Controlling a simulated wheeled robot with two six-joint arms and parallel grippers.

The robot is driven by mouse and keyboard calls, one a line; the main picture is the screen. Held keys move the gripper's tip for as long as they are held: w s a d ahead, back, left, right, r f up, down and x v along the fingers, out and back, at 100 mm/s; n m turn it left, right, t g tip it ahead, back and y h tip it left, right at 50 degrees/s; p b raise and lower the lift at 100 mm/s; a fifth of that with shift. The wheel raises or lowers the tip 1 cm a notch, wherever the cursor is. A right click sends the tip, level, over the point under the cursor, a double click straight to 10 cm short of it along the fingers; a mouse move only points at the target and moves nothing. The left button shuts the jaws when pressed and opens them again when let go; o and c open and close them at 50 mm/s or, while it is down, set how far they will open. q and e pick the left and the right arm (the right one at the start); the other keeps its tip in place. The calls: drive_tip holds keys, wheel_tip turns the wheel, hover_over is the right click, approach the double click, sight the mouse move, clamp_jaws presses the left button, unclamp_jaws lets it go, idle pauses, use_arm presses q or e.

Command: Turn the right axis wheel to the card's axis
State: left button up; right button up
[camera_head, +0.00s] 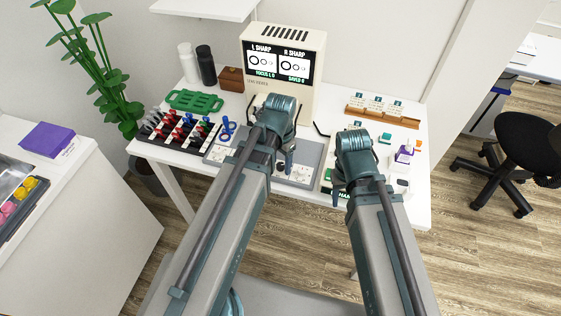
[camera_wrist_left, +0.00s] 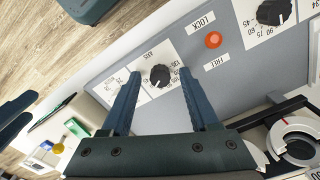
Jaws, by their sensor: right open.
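My left gripper (camera_head: 288,166) is over the grey panel (camera_head: 222,154) on the white table. In the left wrist view its two fingers (camera_wrist_left: 160,80) are open, one on each side of a small black knob (camera_wrist_left: 159,75) with a numbered white dial; contact is not visible. A larger black knob (camera_wrist_left: 275,12) with a numbered scale sits further up the panel. A white ring with a red mark (camera_wrist_left: 299,126) is partly cut off at the lower right. I cannot tell which is the right axis wheel, nor read the card. My right gripper (camera_head: 340,192) is open near the table's front.
A screen device (camera_head: 284,60) stands at the back. A red button (camera_wrist_left: 213,40) lies between LOCK and FREE labels. A rack of red and blue-capped pieces (camera_head: 178,134) and a green tray (camera_head: 195,101) are left. A wooden card rack (camera_head: 382,117) and small boxes are right.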

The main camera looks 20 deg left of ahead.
sight(281, 165)
use_arm(q)
drive_tip(key=shift+r, duration=0.1)
wheel_tip(281, 165, up, 14)
drive_tip(key=p, duration=1.4)
drive_tip(key=shift+f, duration=0.2)
drive_tip(key=s+d+n+y, duration=0.1)
drive_tip(key=s+d+n, duration=0.1)
drive_tip(key=s+d, duration=0.5)
drive_tip(key=shift+s+d, duration=0.3)
drive_tip(key=shift+d, duration=0.3)
drive_tip(key=shift+d, duration=0.1)
